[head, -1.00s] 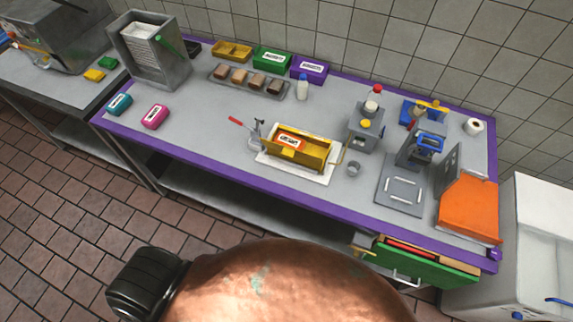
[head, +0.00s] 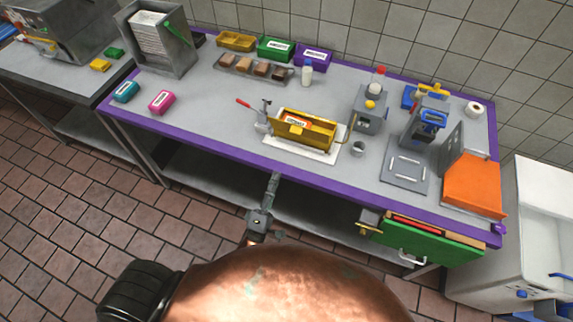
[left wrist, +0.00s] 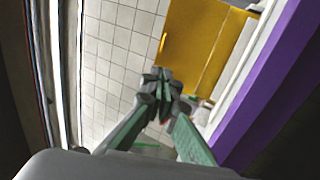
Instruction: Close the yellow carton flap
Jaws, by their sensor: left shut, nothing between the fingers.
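The yellow carton (head: 318,142) sits on a white board (head: 325,156) near the front middle of the table in the head view. Its near side is a plain yellow panel, and a white-and-orange label (head: 297,121) shows behind that panel's upper edge. I cannot tell which panel is the flap. In the left wrist view, a broad yellow panel (left wrist: 205,40) fills the upper right. My left gripper (head: 274,179) is shut and empty, at the table's front edge, in front of the carton and apart from it. Its fingertips also show in the left wrist view (left wrist: 162,84). My right gripper is not in view.
The purple table edge (head: 215,160) runs between my left gripper and the carton. A red-handled tool (head: 262,115) stands left of the carton. The tabletop left of the carton is mostly clear.

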